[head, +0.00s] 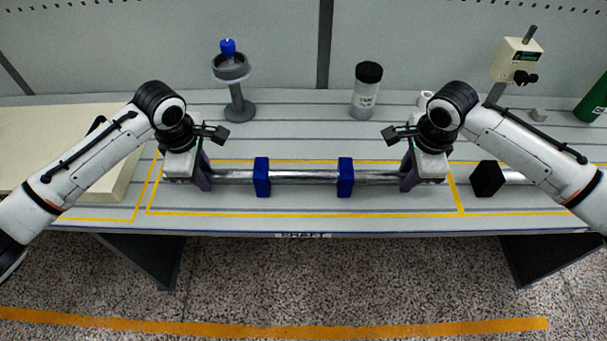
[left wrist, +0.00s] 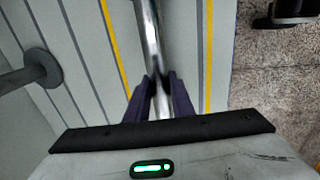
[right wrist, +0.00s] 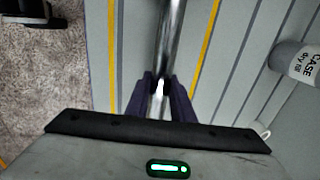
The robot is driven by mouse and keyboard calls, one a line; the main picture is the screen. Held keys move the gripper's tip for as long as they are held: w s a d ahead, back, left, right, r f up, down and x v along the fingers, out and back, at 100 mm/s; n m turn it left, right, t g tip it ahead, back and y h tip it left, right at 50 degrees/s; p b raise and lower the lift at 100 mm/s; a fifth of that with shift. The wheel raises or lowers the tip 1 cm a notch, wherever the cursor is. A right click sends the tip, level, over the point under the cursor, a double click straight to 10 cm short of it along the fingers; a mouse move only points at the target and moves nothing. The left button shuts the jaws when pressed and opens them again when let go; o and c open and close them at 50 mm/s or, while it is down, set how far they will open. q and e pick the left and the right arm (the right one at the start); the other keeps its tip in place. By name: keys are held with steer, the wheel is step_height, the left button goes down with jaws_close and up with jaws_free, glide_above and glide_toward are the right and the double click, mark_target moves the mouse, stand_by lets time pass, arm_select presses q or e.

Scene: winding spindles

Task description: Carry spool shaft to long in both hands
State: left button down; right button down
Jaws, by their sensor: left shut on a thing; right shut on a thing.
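The spool shaft (head: 303,175), a long silver rod, lies level across the front of the table. It also shows in the left wrist view (left wrist: 149,35) and in the right wrist view (right wrist: 170,35). Two blue blocks (head: 261,177) (head: 345,177) are at its middle stretch; whether it touches the table blocks or hangs clear is hard to tell. My left gripper (head: 205,181) is shut on the shaft left of the blue blocks. My right gripper (head: 406,181) is shut on it right of them. The fingers hide the shaft's gripped parts.
A black block (head: 487,179) with a silver rod piece stands right of my right gripper. Behind are a grey stand with blue top (head: 232,80), a black-lidded bottle (head: 367,90), a cream device (head: 516,60) and a green object (head: 595,100). A cream board (head: 70,135) lies left.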

stand_by(0.3)
arm_select(q)
steer(key=shift+w+r, duration=0.1)
steer(key=shift+r, duration=0.2)
arm_select(e)
steer(key=shift+w+r, duration=0.15)
steer(key=shift+r, duration=0.2)
